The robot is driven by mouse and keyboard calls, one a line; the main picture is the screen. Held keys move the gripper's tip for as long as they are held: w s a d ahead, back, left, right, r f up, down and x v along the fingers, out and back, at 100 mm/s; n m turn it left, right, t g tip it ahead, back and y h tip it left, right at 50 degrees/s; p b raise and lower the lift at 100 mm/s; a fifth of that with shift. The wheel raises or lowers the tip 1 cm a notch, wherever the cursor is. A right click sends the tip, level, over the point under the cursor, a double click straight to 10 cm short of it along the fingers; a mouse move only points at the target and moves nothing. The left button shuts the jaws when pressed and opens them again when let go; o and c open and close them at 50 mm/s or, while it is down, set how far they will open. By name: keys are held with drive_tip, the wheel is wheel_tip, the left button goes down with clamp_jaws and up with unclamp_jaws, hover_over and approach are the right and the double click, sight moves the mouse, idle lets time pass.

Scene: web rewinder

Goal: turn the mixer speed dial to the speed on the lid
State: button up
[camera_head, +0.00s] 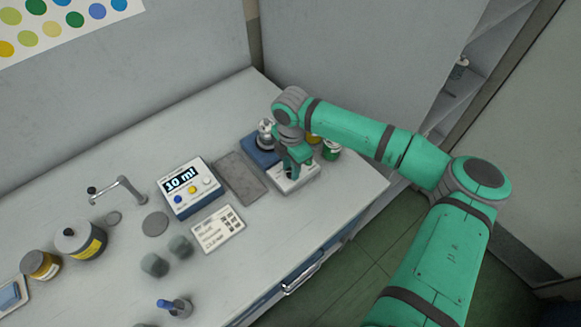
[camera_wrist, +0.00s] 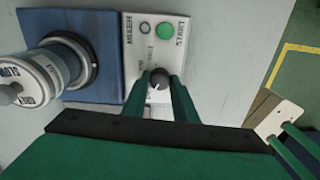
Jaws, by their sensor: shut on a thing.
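The mixer has a blue base (camera_head: 255,151) and a white control panel (camera_head: 300,184) on the worktop, below my arm. In the wrist view the panel (camera_wrist: 136,33) carries a green START button (camera_wrist: 165,31) and a small dark speed dial (camera_wrist: 160,78). My gripper (camera_wrist: 163,82) is shut on the dial, its green fingers on either side. The fingers cover part of the dial's scale, so the setting cannot be read. A container with a white lid (camera_wrist: 28,83) stands on the blue base; its printed word looks like SLOW. In the head view my gripper (camera_head: 291,172) is over the panel.
A grey mat (camera_head: 238,179), a dosing box showing 10 ml (camera_head: 187,198) and a printed card (camera_head: 218,231) lie to the left. The worktop's front edge and drawer handle (camera_head: 302,278) are nearby.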

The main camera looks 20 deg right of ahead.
drive_tip(key=m, duration=0.6)
drive_tip(key=shift+a+m, duration=0.15)
drive_tip(key=shift+m, duration=0.85)
drive_tip(key=shift+s, duration=0.1)
drive_tip(key=o, duration=1)
drive_tip(key=shift+o, duration=0.2)
drive_tip(key=shift+r, duration=0.1)
